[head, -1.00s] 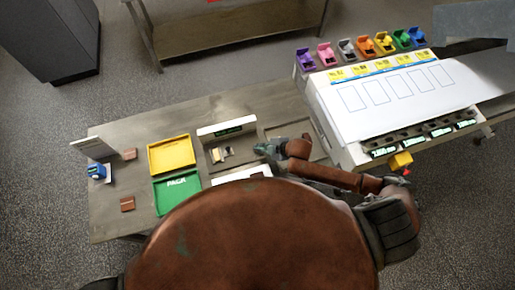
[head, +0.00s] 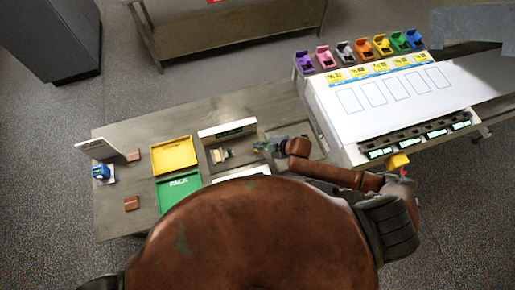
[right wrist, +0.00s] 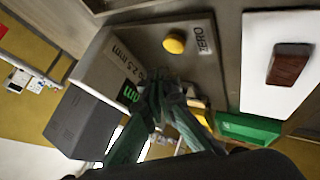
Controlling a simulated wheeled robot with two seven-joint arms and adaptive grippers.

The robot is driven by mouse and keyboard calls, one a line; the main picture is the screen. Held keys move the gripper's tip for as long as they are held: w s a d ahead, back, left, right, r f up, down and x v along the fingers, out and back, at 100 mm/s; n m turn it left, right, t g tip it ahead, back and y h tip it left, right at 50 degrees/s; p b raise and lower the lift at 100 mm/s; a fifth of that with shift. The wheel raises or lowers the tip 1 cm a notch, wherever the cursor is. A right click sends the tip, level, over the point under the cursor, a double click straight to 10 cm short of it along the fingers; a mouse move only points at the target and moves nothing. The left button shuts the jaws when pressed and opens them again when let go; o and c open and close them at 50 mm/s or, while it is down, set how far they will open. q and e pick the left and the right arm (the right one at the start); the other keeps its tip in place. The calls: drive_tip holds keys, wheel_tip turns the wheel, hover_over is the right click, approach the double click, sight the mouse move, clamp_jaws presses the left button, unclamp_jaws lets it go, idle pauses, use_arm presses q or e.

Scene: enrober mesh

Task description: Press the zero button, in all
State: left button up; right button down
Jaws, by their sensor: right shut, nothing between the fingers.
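The zero button (right wrist: 174,42) is a round yellow knob beside the printed word ZERO on a grey-brown panel in the right wrist view. My right gripper (right wrist: 164,86) is shut and empty, its greenish fingers pointing toward the panel below the button in that picture. A gap shows between fingertips and button in the picture; I cannot tell the depth. In the head view the right gripper (head: 262,147) is over the table, right of a device with a dark display (head: 232,132). I cannot make out the button there. My left gripper is not in view.
A yellow tray (head: 172,140) and a green PACK tray (head: 179,184) lie left of the device. Brown blocks (head: 131,203) lie farther left. A white machine (head: 390,100) with several coloured holders behind it stands at right. A brown block (right wrist: 289,64) rests on a white plate (right wrist: 257,60).

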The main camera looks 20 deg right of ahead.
sight(258, 151)
drive_tip(key=shift+r+p, duration=1.4)
drive_tip(key=shift+r, duration=0.4)
drive_tip(key=shift+a, duration=0.1)
